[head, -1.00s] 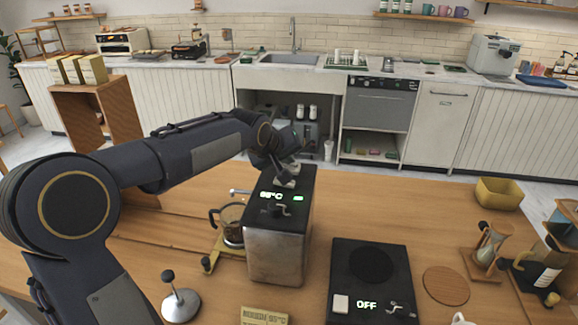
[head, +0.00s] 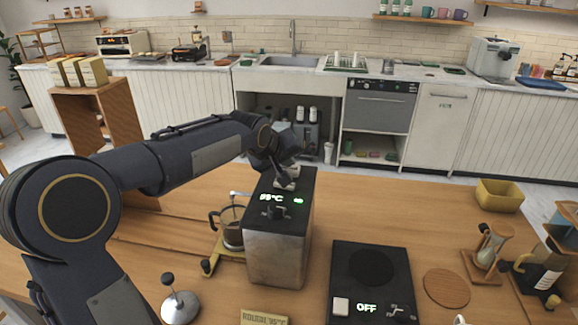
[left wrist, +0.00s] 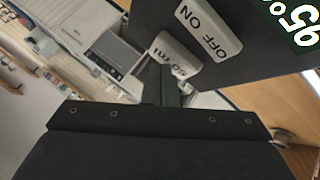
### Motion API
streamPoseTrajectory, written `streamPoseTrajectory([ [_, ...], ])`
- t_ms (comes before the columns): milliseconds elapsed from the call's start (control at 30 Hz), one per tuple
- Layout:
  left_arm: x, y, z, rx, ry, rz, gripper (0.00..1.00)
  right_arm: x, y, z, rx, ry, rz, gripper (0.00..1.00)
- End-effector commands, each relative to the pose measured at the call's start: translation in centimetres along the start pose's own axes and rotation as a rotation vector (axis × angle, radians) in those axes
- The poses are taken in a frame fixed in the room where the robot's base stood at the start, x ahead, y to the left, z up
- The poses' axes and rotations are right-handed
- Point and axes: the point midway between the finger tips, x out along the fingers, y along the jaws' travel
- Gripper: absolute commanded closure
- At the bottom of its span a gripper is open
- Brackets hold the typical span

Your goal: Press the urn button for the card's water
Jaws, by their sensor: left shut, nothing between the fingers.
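The urn (head: 275,250) is a steel box with a black top on the wooden table. Its display (head: 271,198) reads about 95°C in the head view, and its digits show at the right edge of the left wrist view (left wrist: 292,22). My left gripper (head: 287,182) is shut and empty, pointing down at the urn's far top edge. In the left wrist view its fingertips (left wrist: 165,82) are at a white key marked in ml (left wrist: 172,55), partly hidden; contact is unclear. Beside it is an ON/OFF key (left wrist: 208,30). The card (head: 264,317) stands at the front, showing 95°C.
A glass pot (head: 232,235) stands left of the urn, by its spout. A black scale or hot plate (head: 368,285) reading OFF is at the right. A tamper (head: 180,303) stands front left. A round coaster (head: 447,288) and an hourglass stand (head: 488,250) are further right.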

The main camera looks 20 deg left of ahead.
Motion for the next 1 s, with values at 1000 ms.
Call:
streamPoseTrajectory([
  [1000,-3.8,2.8,-2.8,0.000,0.001,0.002,1.00,-3.4,-1.5,-1.7,0.000,0.000,0.000,0.59],
])
